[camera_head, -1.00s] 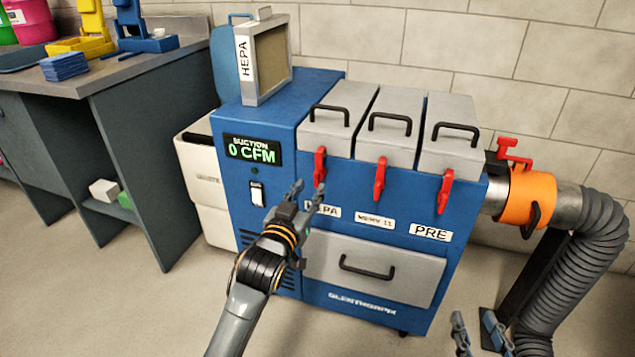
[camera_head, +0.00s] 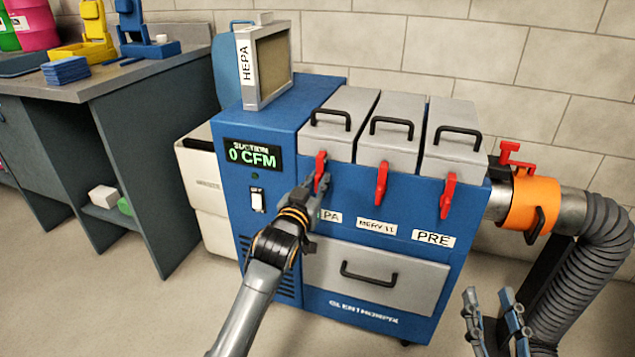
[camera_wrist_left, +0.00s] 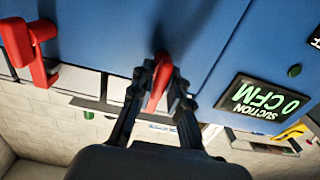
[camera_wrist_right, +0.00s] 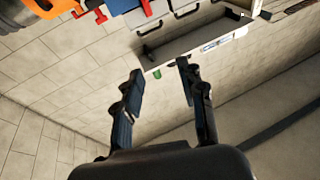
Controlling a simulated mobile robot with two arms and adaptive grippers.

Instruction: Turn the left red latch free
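The left red latch (camera_head: 320,168) hangs below the leftmost grey filter lid on the blue suction unit's front. It also shows in the left wrist view (camera_wrist_left: 158,80). My left gripper (camera_head: 312,185) is at this latch; in the left wrist view its two fingers (camera_wrist_left: 162,78) stand on either side of it, with the latch between them. They look open, and I cannot tell whether either touches it. My right gripper (camera_head: 492,297) is low at the right, open and empty; its spread fingers show in the right wrist view (camera_wrist_right: 160,75).
Two more red latches, middle (camera_head: 381,184) and right (camera_head: 448,194), hang alongside. A drawer (camera_head: 376,281) lies below. An orange collar (camera_head: 531,205) and grey hose (camera_head: 600,225) are at the right. A HEPA filter (camera_head: 264,65) stands on top. A workbench (camera_head: 120,95) is at the left.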

